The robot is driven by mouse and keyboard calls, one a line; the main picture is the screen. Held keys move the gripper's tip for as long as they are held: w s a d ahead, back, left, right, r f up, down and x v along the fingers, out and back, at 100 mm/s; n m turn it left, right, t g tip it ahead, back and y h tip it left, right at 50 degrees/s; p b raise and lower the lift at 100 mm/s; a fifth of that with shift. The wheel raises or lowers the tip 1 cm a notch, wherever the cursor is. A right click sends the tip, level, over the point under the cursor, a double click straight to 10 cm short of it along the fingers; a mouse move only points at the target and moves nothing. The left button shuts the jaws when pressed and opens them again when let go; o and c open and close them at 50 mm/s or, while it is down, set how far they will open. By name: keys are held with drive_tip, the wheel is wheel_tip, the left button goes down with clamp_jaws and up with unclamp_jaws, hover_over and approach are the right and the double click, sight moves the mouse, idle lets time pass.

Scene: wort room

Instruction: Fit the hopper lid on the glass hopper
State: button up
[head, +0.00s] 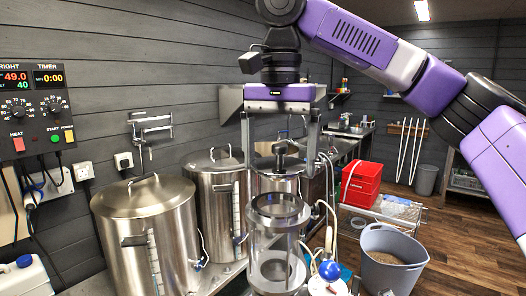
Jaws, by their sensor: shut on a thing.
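The glass hopper (277,243), a clear cylinder with a grey upper rim, stands upright in the lower middle of the head view. My gripper (280,162) points down above it, its two long fingers spread to either side of the hopper lid. The lid (277,164) is a dark grey round piece with a knob on top, held roughly level between the fingers. It is above the hopper and looks apart from its rim. A steel kettle behind makes the lid's lower edge hard to read.
Steel kettles (147,235) stand on the left and behind the hopper. Tubing and a blue ball-topped fitting (330,270) sit close to its right. The floor at far right looks clear.

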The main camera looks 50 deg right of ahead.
sight(278, 180)
drive_tip(key=shift+f+b, duration=2.85)
drive_tip(key=shift+b, duration=0.25)
drive_tip(key=shift+a+r+p, duration=0.1)
drive_tip(key=shift+a+p, duration=0.05)
drive_tip(key=shift+p, duration=0.55)
drive_tip(key=shift+f, duration=0.25)
drive_tip(key=shift+r+p, duration=0.85)
drive_tip(key=shift+p, duration=0.45)
drive_tip(key=shift+f+b, duration=0.3)
drive_tip(key=shift+f, duration=0.55)
idle(0.5)
drive_tip(key=shift+r+p, duration=0.8)
drive_tip(key=shift+p, duration=0.2)
idle(0.3)
